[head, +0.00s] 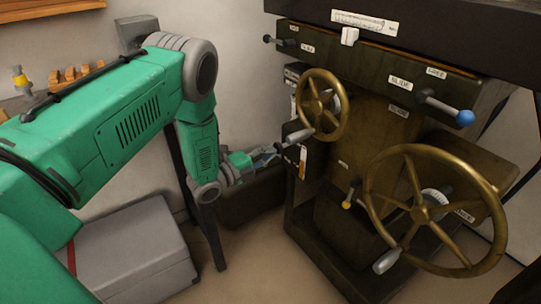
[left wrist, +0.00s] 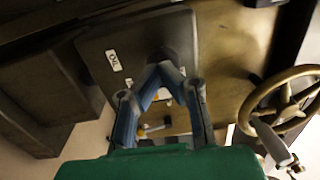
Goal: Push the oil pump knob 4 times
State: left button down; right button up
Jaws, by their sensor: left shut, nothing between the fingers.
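A dark plate with a white OIL label (left wrist: 113,60) fills the upper middle of the left wrist view. It is on the side of the dark machine (head: 370,130). My left gripper (left wrist: 161,67) has its blue fingers together and empty, with the tips in front of this plate, right of the label. A dark shape just beyond the tips may be the pump knob, but I cannot tell whether they touch it. In the head view the left gripper (head: 268,157) is low beside the machine's left side, below the small handwheel. My right gripper is out of view.
A small brass handwheel (head: 318,103) with a grey handle is close above the left gripper. A large brass handwheel (head: 435,210), a yellow-tipped lever (head: 347,205) and a blue-knobbed lever (head: 464,117) are further right. A grey case (head: 130,245) sits below my left arm.

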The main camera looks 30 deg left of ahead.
aim_at(283, 146)
pick_arm(q)
jog(key=shift+w+d, duration=0.1)
jog(key=shift+w, duration=0.1)
jog(key=shift+b+x, duration=0.3)
jog(key=shift+x, duration=0.7)
jog(key=shift+w+d, duration=0.1)
jog(key=shift+w, duration=0.1)
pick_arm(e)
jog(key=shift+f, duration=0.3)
